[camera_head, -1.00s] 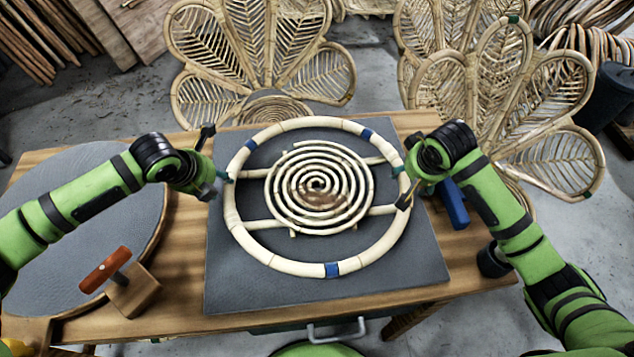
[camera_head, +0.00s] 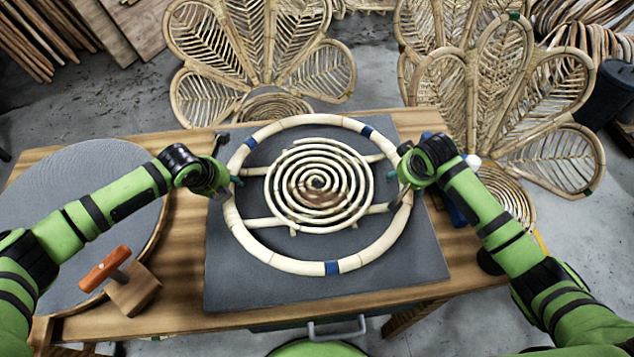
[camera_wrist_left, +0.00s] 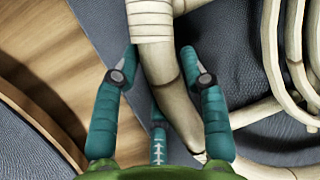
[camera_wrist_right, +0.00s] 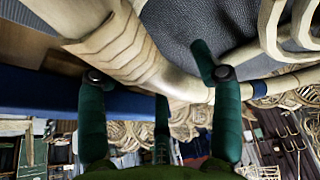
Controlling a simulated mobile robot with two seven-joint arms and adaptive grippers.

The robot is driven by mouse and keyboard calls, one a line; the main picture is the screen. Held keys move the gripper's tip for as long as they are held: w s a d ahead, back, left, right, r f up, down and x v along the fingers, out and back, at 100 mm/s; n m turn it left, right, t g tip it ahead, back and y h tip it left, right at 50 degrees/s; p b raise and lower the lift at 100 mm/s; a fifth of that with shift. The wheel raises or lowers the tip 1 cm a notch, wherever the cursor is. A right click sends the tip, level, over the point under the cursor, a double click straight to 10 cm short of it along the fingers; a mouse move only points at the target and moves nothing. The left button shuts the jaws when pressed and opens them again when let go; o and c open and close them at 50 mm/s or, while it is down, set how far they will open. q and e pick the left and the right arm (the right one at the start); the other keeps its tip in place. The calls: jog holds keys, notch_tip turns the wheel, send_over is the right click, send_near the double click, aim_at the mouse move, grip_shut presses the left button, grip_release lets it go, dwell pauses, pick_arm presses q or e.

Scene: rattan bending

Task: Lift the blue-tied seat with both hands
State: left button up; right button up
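The blue-tied seat (camera_head: 331,267) is a pale rattan ring with blue bands, crossbars and a spiral centre, lying about level over the dark mat. My left gripper (camera_head: 232,182) is at its left rim; in the left wrist view its teal fingers (camera_wrist_left: 160,55) flank the ring rail (camera_wrist_left: 162,78) closely, and firm contact cannot be judged. My right gripper (camera_head: 402,190) is at the right rim. In the right wrist view its fingers (camera_wrist_right: 150,65) stand wide apart around the wrapped rail (camera_wrist_right: 130,50), with one fingertip partly hidden by the rail.
The dark mat (camera_head: 420,275) lies on the wooden table (camera_head: 185,290). A round grey board (camera_head: 75,205) and a wooden block with an orange handle (camera_head: 120,280) are at left. A blue object (camera_head: 455,205) sits behind my right arm. Petal-shaped rattan backs (camera_head: 500,100) stand behind the table.

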pick_arm(q)
grip_shut()
pick_arm(e)
jog(key=c, duration=0.7)
grip_shut()
pick_arm(q)
jog(key=shift+w+r, duration=0.1)
jog(key=shift+r, duration=0.15)
pick_arm(e)
jog(key=shift+w+r, duration=0.1)
jog(key=shift+r, duration=0.1)
